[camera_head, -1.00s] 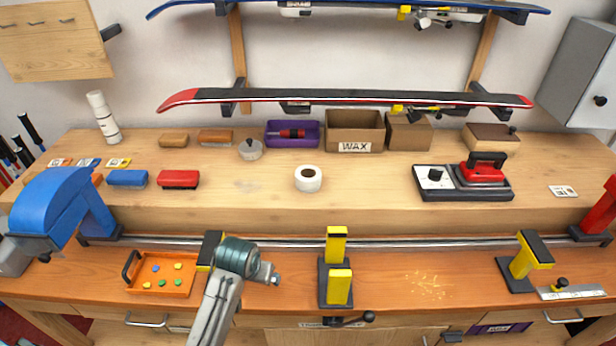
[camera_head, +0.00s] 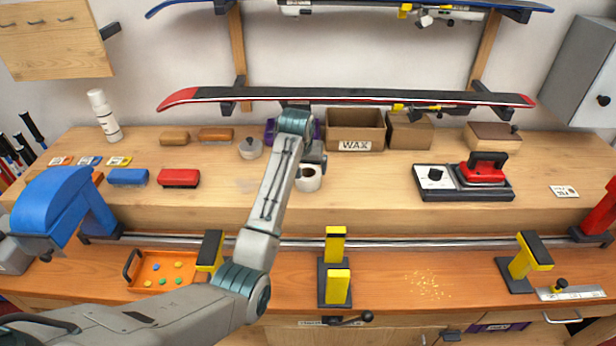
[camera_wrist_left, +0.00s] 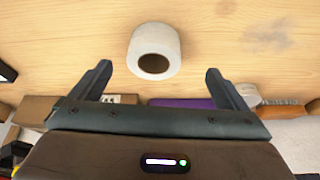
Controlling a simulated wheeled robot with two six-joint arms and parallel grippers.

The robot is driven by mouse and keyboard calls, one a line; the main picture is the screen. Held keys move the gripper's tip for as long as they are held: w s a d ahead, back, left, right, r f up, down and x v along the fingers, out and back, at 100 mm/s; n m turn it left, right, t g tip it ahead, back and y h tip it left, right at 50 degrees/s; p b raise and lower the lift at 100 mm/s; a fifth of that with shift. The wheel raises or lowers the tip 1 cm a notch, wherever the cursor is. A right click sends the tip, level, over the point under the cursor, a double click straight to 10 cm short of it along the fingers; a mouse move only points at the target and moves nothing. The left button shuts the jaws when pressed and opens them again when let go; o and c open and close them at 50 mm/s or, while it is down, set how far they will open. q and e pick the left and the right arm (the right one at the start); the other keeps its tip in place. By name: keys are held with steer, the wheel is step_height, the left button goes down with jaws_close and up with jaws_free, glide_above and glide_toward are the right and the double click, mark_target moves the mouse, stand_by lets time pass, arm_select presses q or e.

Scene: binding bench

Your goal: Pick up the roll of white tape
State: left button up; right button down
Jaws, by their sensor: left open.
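The roll of white tape (camera_head: 309,180) stands on the raised wooden shelf of the bench, right of the middle and partly covered by my left gripper in the head view. In the left wrist view the roll (camera_wrist_left: 154,51) shows its dark round hole and sits beyond the fingertips, between their lines. My left gripper (camera_wrist_left: 158,75) is open and empty, with the roll apart from both fingers. In the head view the left gripper (camera_head: 311,170) is small and just above the roll. My right gripper is not in view.
Behind the roll stand a purple tray (camera_head: 270,131), largely hidden by my arm, and a WAX box (camera_head: 355,130). A red waxing iron (camera_head: 482,168) is to the right, a red brush (camera_head: 178,178) to the left. A ski (camera_head: 360,96) hangs above.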

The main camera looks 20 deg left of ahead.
mark_target(305, 178)
arm_select(q)
steer(key=x, duration=0.2)
steer(key=shift+w+f+p, duration=0.25)
steer(key=shift+f+p, duration=0.05)
steer(key=shift+w+d+f+p, duration=0.1)
steer(key=shift+w+f+p, duration=0.25)
steer(key=shift+f+p, duration=0.2)
steer(key=p+x, duration=0.1)
steer(key=x, duration=0.2)
steer(key=shift+w+d, duration=0.1)
steer(key=shift+d, duration=0.1)
steer(key=shift+w+f, duration=0.15)
steer(key=shift+f, duration=0.3)
steer(key=c, duration=1)
steer(key=shift+r, duration=0.1)
steer(key=shift+c, duration=0.2)
